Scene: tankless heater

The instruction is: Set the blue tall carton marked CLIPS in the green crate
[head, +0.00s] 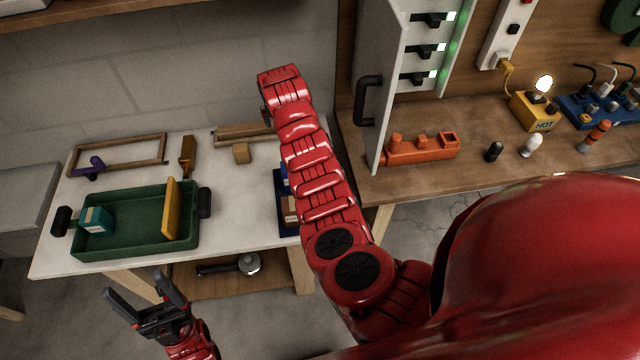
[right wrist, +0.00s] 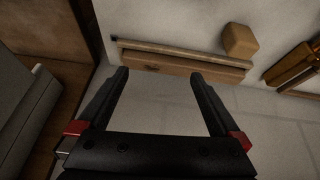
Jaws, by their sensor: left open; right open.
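The green crate (head: 135,252) stands on the white table at left. Inside it are a teal box (head: 97,220) with a pale label, at its left, and an upright yellow piece (head: 171,208), at its right. Dark blue surfaces (head: 282,188) show partly behind my right arm at the table's right side; I cannot tell if they are the carton, and no CLIPS marking is readable. My left gripper (head: 137,284) is open and empty, in front of the table below the crate. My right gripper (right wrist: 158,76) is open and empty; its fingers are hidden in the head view.
Wooden strips (right wrist: 180,65) and a small wooden block (right wrist: 239,40) lie at the table's back. A wooden frame (head: 118,152), purple clamp (head: 92,168) and brown brush (head: 187,155) lie behind the crate.

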